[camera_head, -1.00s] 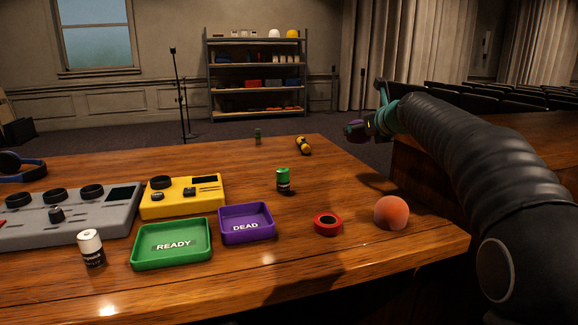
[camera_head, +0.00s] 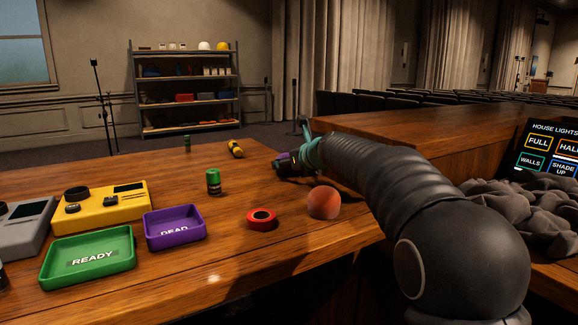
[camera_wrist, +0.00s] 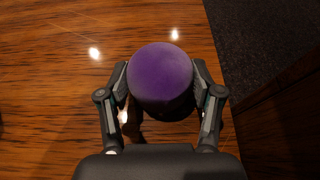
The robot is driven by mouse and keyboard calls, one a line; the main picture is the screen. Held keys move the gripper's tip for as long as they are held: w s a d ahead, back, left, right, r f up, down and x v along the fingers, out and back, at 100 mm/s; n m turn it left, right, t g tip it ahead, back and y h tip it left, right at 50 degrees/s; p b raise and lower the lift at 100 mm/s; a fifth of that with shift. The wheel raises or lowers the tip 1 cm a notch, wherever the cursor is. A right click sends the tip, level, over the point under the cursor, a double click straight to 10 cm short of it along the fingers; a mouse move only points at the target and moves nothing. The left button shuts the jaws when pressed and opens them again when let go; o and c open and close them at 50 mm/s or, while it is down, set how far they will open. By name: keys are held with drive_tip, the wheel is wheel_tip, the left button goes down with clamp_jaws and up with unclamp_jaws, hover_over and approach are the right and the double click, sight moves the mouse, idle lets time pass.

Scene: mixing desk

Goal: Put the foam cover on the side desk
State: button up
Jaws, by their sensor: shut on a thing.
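My gripper (camera_wrist: 162,90) is shut on a round purple foam cover (camera_wrist: 160,70), with one finger on each side of it. In the head view the cover (camera_head: 282,157) is a small dark purple patch at the end of my arm, partly hidden by the gripper (camera_head: 293,163). They are over the right part of the main desk, past an orange-red foam ball (camera_head: 324,202) that rests on the wood. A second wooden desk surface (camera_head: 420,130), seemingly the side desk, stretches along the right, partly hidden behind my arm.
A screen marked HOUSE LIGHTS (camera_head: 548,150) and crumpled grey cloth (camera_head: 525,205) occupy the right side. On the main desk are a red tape roll (camera_head: 262,219), a green-topped battery (camera_head: 214,183), a purple tray (camera_head: 175,228) and a green tray (camera_head: 88,258). A gap separates the desks.

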drive_tip(key=shift+f, duration=0.1)
drive_tip(key=o, duration=0.7)
drive_tip(key=shift+o, duration=0.2)
drive_tip(key=shift+s+d+r, duration=0.15)
drive_tip(key=shift+s+r, duration=0.05)
drive_tip(key=shift+r, duration=0.05)
drive_tip(key=v, duration=1.1)
drive_tip(key=shift+s+d, duration=0.1)
drive_tip(key=shift+s, duration=0.1)
